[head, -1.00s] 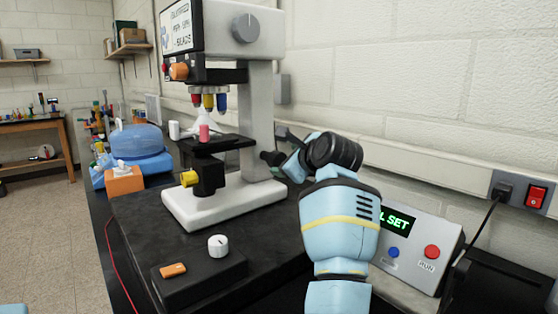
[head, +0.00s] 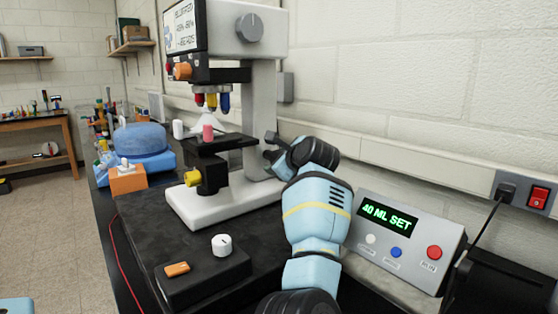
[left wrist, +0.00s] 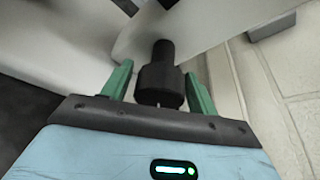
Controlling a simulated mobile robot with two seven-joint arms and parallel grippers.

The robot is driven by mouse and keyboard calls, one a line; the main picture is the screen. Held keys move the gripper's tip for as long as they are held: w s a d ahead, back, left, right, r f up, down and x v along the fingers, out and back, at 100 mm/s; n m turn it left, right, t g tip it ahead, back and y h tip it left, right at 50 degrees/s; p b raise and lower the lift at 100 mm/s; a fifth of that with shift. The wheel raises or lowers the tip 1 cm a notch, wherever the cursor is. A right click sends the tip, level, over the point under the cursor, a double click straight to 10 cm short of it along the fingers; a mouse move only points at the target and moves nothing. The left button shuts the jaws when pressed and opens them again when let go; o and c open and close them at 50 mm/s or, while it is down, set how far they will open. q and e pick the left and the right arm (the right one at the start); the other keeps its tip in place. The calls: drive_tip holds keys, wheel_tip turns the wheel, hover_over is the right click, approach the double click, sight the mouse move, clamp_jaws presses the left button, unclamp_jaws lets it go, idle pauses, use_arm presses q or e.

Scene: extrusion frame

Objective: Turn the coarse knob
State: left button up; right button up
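The microscope (head: 262,105) stands on the dark bench, with a white base, a grey column and coloured objectives. The coarse knob is a stepped black cylinder; in the left wrist view the knob (left wrist: 161,78) sticks out from the pale microscope body. My left gripper (head: 272,146) is at the right side of the microscope column, beside the stage. In the left wrist view my gripper's green fingers (left wrist: 160,86) are open on either side of the knob, with a gap on each side. In the head view the hand partly hides the knob. My right gripper is not in view.
A black control box (head: 205,272) with a white dial stands in front of the microscope. A box reading "40 ML SET" (head: 405,235) is right of my arm. An orange tissue box (head: 128,180) and a blue-lidded container (head: 140,140) are at left. The wall is close behind.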

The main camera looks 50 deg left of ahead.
use_arm(q)
drive_tip(key=c, duration=0.7)
drive_tip(key=shift+r+m+g+p, duration=0.2)
drive_tip(key=shift+m+g+p, duration=0.3)
drive_tip(key=shift+p, duration=0.4)
drive_tip(key=shift+c, duration=0.2)
drive_tip(key=shift+m+p, duration=0.55)
drive_tip(key=shift+m, duration=0.05)
drive_tip(key=shift+m+g+p, duration=0.4)
drive_tip(key=shift+m+g, duration=0.1)
drive_tip(key=shift+s+f+m+g+p, duration=0.1)
drive_tip(key=shift+f+m+g+p, duration=0.15)
drive_tip(key=shift+m+g, duration=0.65)
drive_tip(key=o, duration=1)
drive_tip(key=shift+c, duration=0.2)
